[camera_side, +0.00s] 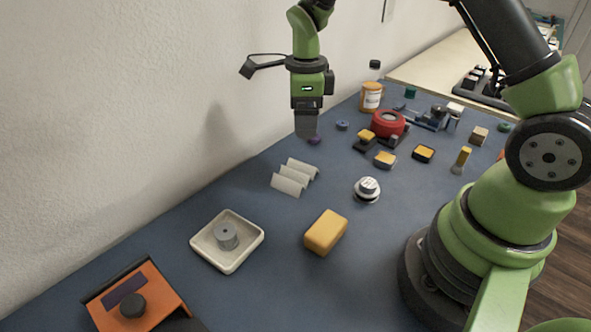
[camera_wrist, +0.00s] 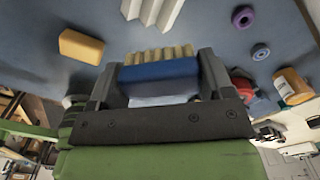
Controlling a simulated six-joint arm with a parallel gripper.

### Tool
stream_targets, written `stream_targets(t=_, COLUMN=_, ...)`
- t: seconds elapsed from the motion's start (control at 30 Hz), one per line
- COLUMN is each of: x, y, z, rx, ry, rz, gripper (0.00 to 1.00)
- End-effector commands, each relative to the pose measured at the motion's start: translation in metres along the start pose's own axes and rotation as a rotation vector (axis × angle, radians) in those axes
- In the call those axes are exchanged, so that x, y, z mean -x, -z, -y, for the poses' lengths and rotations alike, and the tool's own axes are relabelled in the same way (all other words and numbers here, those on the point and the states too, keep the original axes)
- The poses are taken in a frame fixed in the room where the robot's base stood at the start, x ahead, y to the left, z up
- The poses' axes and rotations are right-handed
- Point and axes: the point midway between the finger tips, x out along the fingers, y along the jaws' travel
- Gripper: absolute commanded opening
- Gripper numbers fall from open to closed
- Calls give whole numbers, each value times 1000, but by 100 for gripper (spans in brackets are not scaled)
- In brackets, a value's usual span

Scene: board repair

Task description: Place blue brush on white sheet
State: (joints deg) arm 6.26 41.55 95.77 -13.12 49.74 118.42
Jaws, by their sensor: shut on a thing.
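My gripper (camera_side: 306,134) hangs pointing down above the far left part of the blue mat, near the wall. In the wrist view its two fingers (camera_wrist: 160,64) are shut on the blue brush (camera_wrist: 160,74), one on each side. The brush has a blue body and a row of pale yellow bristles pointing away from the palm. In the side view the brush cannot be made out at the fingers. The white sheet (camera_side: 295,178), folded in ridges, lies on the mat nearer the side camera than my gripper. Part of it shows at the top of the wrist view (camera_wrist: 152,9).
A purple ring (camera_side: 314,141) and a blue ring (camera_side: 342,125) lie near my gripper. A yellow block (camera_side: 326,232), a cream tray (camera_side: 203,250) and a round silver-white part (camera_side: 367,190) lie around the sheet. An orange jar (camera_side: 371,97) and red spool (camera_side: 388,123) stand farther back.

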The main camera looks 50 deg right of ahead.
Motion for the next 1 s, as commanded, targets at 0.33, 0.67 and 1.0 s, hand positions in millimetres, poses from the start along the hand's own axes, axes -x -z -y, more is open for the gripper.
stream_targets(t=0.33, x=-42, y=-18, z=-9, rx=49, ry=-4, rz=-3, gripper=50)
stream_targets(t=0.67, x=-84, y=-18, z=-8, rx=48, ry=-2, rz=-1, gripper=50)
stream_targets(t=1.0, x=-97, y=-18, z=-8, rx=47, ry=2, rz=2, gripper=50)
